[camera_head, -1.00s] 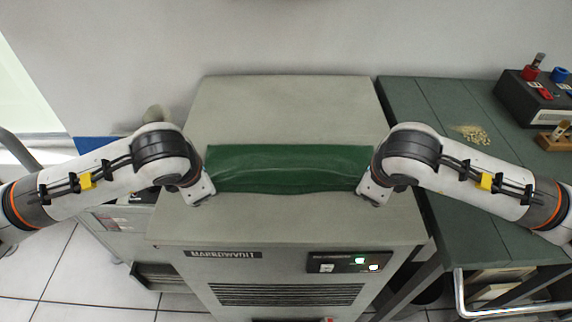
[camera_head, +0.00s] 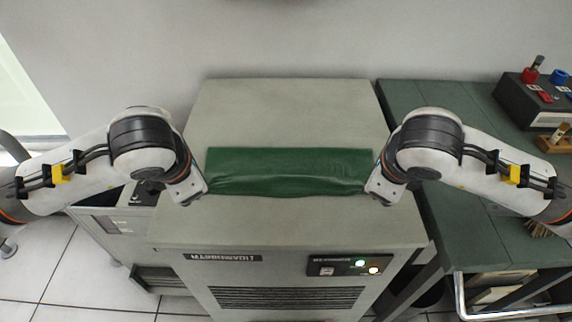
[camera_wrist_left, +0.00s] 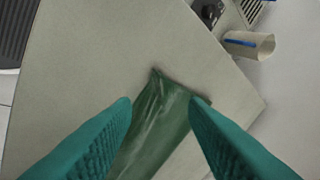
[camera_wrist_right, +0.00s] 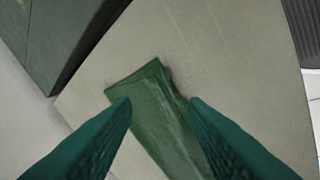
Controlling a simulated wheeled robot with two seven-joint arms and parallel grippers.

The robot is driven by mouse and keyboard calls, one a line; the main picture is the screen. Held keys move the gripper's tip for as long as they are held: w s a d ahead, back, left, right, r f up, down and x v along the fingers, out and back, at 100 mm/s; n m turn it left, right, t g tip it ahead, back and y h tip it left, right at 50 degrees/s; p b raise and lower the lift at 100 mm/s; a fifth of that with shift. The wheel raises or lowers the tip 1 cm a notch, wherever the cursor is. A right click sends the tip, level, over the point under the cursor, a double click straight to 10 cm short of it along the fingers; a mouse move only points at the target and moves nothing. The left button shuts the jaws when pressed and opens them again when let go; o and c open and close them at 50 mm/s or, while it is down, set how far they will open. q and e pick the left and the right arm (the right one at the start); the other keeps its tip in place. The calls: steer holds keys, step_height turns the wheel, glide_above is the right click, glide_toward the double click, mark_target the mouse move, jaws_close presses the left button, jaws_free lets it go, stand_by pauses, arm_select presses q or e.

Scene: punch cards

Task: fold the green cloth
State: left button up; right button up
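The green cloth (camera_head: 288,171) lies as a long, narrow folded strip across the grey machine top, with a rounded, slightly bulging front edge. In the left wrist view its end (camera_wrist_left: 158,112) shows between my open fingers, and in the right wrist view its other end (camera_wrist_right: 155,108) does too. My left gripper (camera_wrist_left: 160,104) is open at the cloth's left end, with nothing visibly gripped. My right gripper (camera_wrist_right: 160,102) is open at the cloth's right end, also with nothing visibly gripped. In the head view the fingertips are hidden behind my wrists.
The grey machine top (camera_head: 290,110) is bare behind and in front of the cloth. A dark green bench (camera_head: 440,100) adjoins on the right, with a black box (camera_head: 530,100) and a wooden holder (camera_head: 557,140). A wall stands behind.

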arm_select(q)
steer(key=v, duration=0.5)
steer(key=shift+s, duration=0.6)
arm_select(e)
steer(key=v, duration=0.2)
steer(key=s+v, duration=0.1)
steer(key=v, duration=0.2)
steer(key=shift+s, duration=0.1)
arm_select(q)
steer(key=shift+c, duration=0.3)
arm_select(e)
steer(key=shift+c, duration=0.3)
